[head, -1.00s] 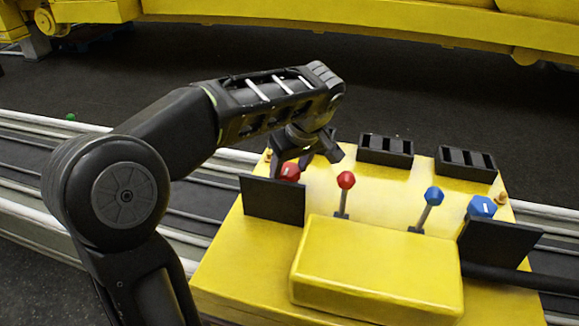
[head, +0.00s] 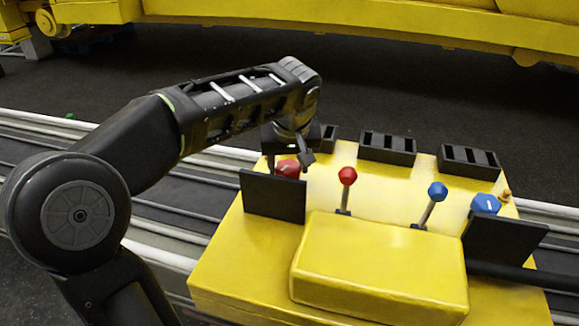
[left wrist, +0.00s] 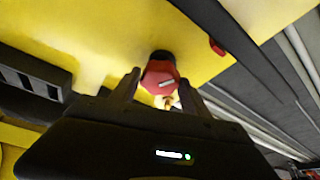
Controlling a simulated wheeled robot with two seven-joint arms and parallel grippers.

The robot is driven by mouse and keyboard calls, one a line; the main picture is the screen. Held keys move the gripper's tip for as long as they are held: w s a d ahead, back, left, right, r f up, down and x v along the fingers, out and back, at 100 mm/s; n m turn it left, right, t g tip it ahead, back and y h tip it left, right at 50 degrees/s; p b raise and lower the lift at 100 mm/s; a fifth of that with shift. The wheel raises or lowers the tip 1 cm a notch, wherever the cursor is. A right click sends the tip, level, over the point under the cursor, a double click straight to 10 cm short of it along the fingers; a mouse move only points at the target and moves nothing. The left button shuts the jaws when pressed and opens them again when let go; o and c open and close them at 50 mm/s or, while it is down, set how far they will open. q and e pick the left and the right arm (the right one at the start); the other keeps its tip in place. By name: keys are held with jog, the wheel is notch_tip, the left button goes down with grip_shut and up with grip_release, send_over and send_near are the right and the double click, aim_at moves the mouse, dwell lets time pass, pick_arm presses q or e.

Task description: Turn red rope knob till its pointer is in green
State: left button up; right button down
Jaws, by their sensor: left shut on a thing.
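The red rope knob (head: 287,170) sits at the left of the yellow console (head: 232,262), behind a black upright plate. In the left wrist view the red knob (left wrist: 160,77) is faceted, with a white pointer line on its top. My left gripper (head: 290,158) is over the knob from above. Its fingers lie on either side of the knob in the left wrist view (left wrist: 161,90), shut on it. I see no green zone; the dial around the knob is hidden. My right gripper is not in view.
A red-balled lever (head: 346,178) stands close to the right of the knob. A blue-balled lever (head: 437,190) and blue knob (head: 485,204) are farther right. Black plates (head: 273,196) (head: 503,240) guard both sides. Black slotted boxes (head: 387,148) line the back.

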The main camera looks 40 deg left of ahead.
pick_arm(q)
jog(key=m, duration=0.2)
jog(key=m+h, duration=0.1)
jog(key=m+t+h, duration=0.1)
jog(key=m, duration=0.1)
jog(key=shift+s+a+m, duration=0.1)
jog(key=shift+a+m, duration=0.15)
jog(key=shift+m, duration=0.05)
jog(key=m+h, duration=0.2)
jog(key=m, duration=0.3)
jog(key=shift+a+m+p, duration=0.15)
jog(key=shift+m+p, duration=0.15)
jog(key=shift+p, duration=0.1)
jog(key=o, duration=1.4)
jog(key=shift+c, duration=0.2)
jog(key=v, duration=0.7)
jog(key=shift+r, duration=0.35)
jog(key=shift+s+r, duration=0.1)
